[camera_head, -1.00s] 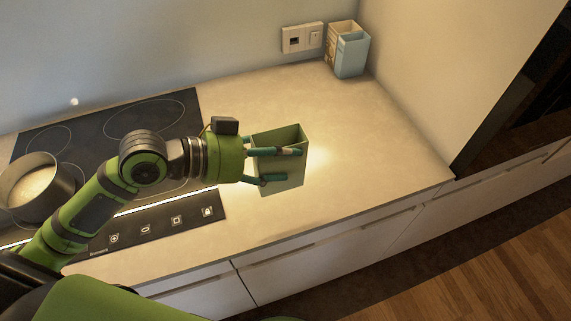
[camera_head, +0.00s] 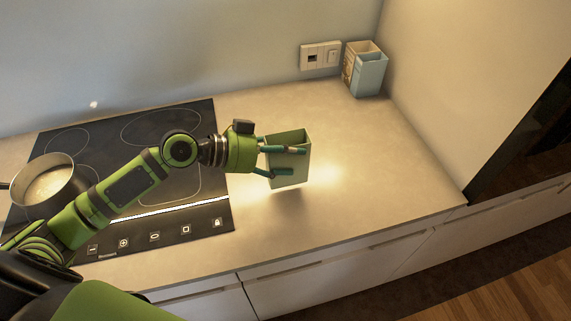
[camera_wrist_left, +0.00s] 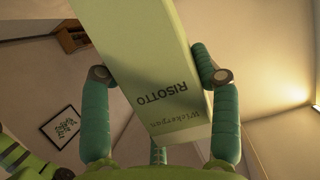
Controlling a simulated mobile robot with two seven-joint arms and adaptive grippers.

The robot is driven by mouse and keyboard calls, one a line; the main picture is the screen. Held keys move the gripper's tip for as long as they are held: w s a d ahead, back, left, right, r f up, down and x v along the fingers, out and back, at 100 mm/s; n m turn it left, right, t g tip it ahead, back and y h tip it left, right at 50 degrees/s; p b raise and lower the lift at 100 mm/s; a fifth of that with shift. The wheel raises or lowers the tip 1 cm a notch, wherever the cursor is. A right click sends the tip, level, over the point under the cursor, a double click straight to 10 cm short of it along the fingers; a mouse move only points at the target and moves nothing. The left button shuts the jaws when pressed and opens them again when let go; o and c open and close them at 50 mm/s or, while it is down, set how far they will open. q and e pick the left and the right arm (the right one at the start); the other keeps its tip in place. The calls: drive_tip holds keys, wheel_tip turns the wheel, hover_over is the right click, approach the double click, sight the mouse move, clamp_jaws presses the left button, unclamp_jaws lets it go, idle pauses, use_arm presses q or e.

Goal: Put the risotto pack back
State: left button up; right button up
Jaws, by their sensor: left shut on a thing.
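The risotto pack (camera_head: 291,173) is a green open-topped box, upright in the head view, held just above the worktop to the right of the hob. Its printed face, reading RISOTTO, fills the middle of the left wrist view (camera_wrist_left: 150,60). My left gripper (camera_head: 284,161) is shut on the pack, with teal fingers on either side of it; the fingers also flank it in the left wrist view (camera_wrist_left: 158,85). My right gripper is not in view.
Two cartons (camera_head: 366,70) stand in the back corner by a wall socket (camera_head: 320,56). A pot (camera_head: 47,188) sits on the black hob (camera_head: 150,190) at left. The worktop (camera_head: 365,150) between pack and cartons is clear. A wall bounds it at right.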

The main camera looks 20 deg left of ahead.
sight(285, 167)
use_arm(q)
wheel_tip(285, 167, down, 3)
drive_tip(key=shift+f+p, duration=0.2)
drive_tip(key=shift+p, duration=0.35)
drive_tip(key=shift+f, duration=0.25)
drive_tip(key=o, duration=1)
drive_tip(key=shift+f, duration=0.15)
drive_tip(key=o, duration=0.4)
drive_tip(key=shift+s+a, duration=0.1)
drive_tip(key=b+v, duration=0.4)
drive_tip(key=v, duration=0.8)
